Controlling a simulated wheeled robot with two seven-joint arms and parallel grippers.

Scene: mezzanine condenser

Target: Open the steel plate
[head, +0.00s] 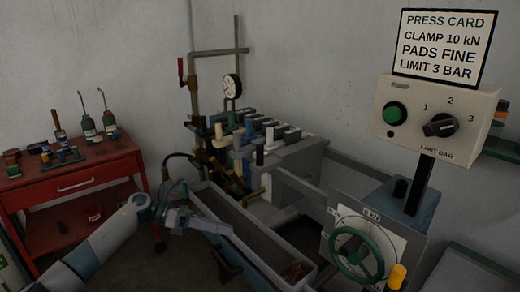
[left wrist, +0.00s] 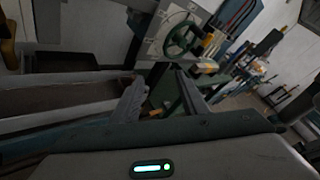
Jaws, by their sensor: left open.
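A press with a row of grey, white and dark plates (head: 255,140) stands in the middle of the head view. A grey steel plate (head: 288,186) shows at its near end; I cannot tell for sure that it is the task's plate. My left gripper (head: 229,228) is open and empty, in front of the press above a long grey trough (head: 262,262), apart from the plates. In the left wrist view the two fingers of the gripper (left wrist: 160,92) are spread with nothing held between them. My right gripper is not in view.
A green handwheel (head: 357,254) on a grey panel stands at the front right. Above it is a control box (head: 436,120) with a green button and a dial. A red cabinet (head: 75,182) with bottles stands left. A gauge (head: 232,86) and pipes rise behind the press.

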